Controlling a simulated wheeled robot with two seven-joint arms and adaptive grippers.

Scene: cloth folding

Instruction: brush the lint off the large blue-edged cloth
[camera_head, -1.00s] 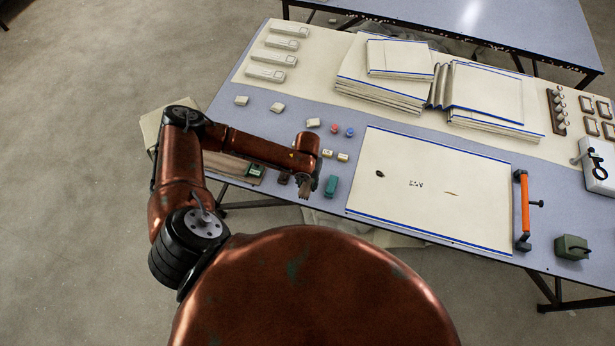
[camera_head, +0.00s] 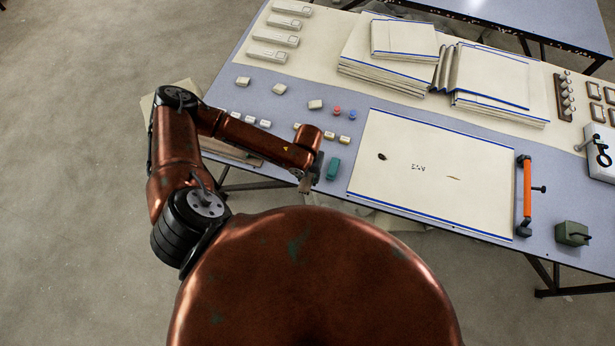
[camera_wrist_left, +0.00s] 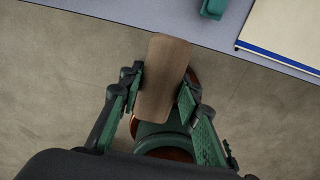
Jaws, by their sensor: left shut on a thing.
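The large blue-edged cloth (camera_head: 400,186) lies flat on the table, with a dark spot (camera_head: 382,156), small dark specks (camera_head: 418,167) and a brown streak (camera_head: 453,178) on it. Its near corner also shows in the left wrist view (camera_wrist_left: 290,28). My left gripper (camera_head: 308,182) is left of the cloth, by the table's front edge. In the left wrist view its fingers (camera_wrist_left: 160,98) are shut on a flat brown wooden piece, seemingly the brush (camera_wrist_left: 165,70), with floor below it. Any bristles are hidden. My right gripper is not in view.
A teal block (camera_head: 333,169) stands between my left gripper and the cloth. An orange-handled tool (camera_head: 527,195) lies at the cloth's right edge. Folded cloths (camera_head: 395,70) are stacked behind. Several small white blocks (camera_head: 265,123) sit left of the cloth, near my arm.

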